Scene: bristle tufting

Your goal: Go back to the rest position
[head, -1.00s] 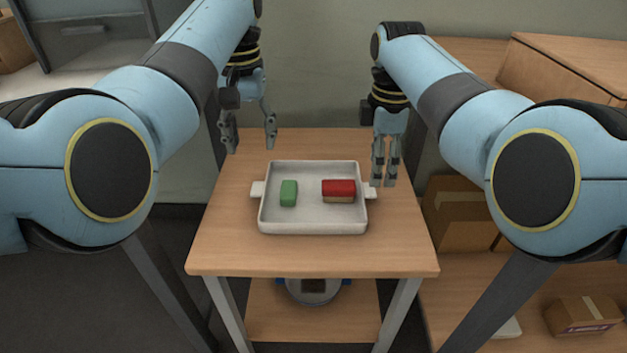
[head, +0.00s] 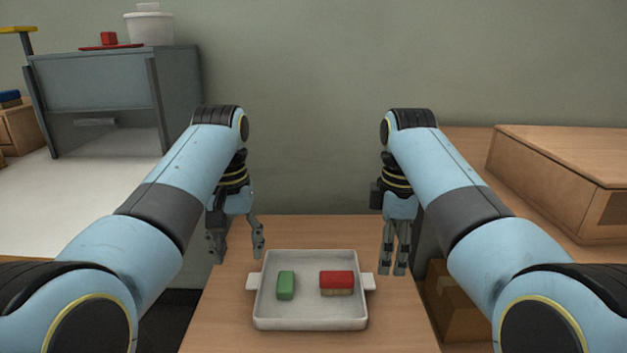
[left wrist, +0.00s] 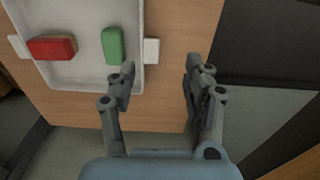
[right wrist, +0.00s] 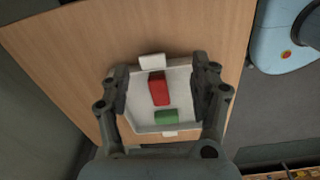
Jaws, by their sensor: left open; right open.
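My left gripper (head: 236,252) is open and empty above the table, behind and left of the tray. It also shows open in the left wrist view (left wrist: 158,80), with nothing between its fingers. My right gripper (head: 394,270) hangs behind and right of the tray. In the right wrist view its fingers (right wrist: 170,85) are apart and empty, with the tray seen below between them. The white tray (head: 310,321) lies on the wooden table (head: 220,320). It holds a green block (head: 285,285) on the left and a red-topped block (head: 336,280) on the right.
A grey cabinet (head: 100,85) with a white bucket (head: 149,28) and a red block (head: 108,39) on top stands at the back left, by a white surface (head: 75,200). A wooden box (head: 560,180) is at the right. The table around the tray is clear.

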